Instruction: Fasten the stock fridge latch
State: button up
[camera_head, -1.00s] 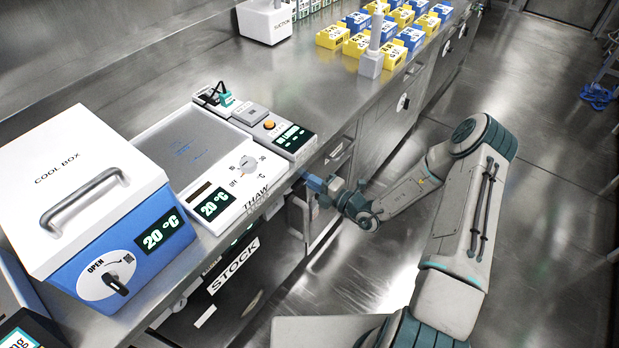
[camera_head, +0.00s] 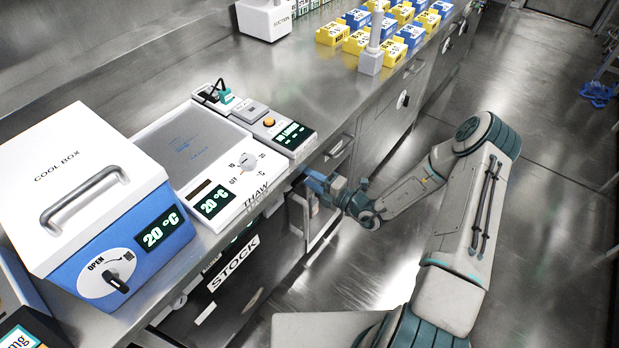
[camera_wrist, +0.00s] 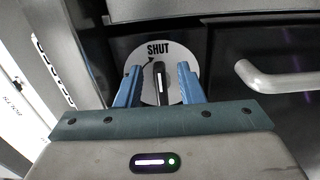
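The stock fridge, marked by its STOCK sign (camera_head: 233,263), is under the counter at the lower middle of the head view. Its latch (camera_wrist: 160,82) is a black upright lever on a round pale plate (camera_wrist: 147,60) lettered SHUT, with a curved arrow. My gripper (camera_wrist: 160,80) is at the latch, one blue finger on each side of the lever. Gaps show between the fingers and the lever, so it looks open around it. In the head view my gripper (camera_head: 320,186) is at the cabinet front below the counter edge, and it hides the latch there.
A grey bar handle (camera_wrist: 285,80) sticks out right of the latch plate. Above are the counter edge, the thaw plate (camera_head: 190,145) and the cool box (camera_head: 85,170). Open floor (camera_head: 390,270) lies to the right of the fridge.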

jog(key=v, duration=1.3)
jog(key=s+a+r+n+g+h+p, duration=0.1)
jog(key=s+a+r+n+g, duration=0.1)
jog(key=s+r+n+g, duration=0.45)
jog(key=s+a+r+n+g+h+p, duration=0.15)
jog(key=r+n, duration=0.25)
jog(key=n, duration=0.6)
jog(key=s+a+r+n+g+h, duration=0.1)
jog(key=s+r+n+g, duration=0.2)
jog(key=r+n+g, duration=0.35)
jog(key=s+d+r+n+t+h+p, duration=0.1)
jog(key=s+d+r+n+t+h, duration=0.2)
jog(key=n, duration=0.7)
jog(key=s+d+r+n+t+h+p, duration=0.1)
jog(key=s+d+r+n+t+h, duration=0.2)
jog(key=r+n+h, duration=0.4)
notch_tip(320, 180, up, 6)
jog(key=s+d+n, duration=0.1)
jog(key=n, duration=0.2)
jog(key=shift+s+f+n+h+p, duration=0.2)
jog(key=shift+s+n+h+p, duration=0.1)
jog(key=shift+h, duration=0.05)
jog(key=shift+d, duration=0.15)
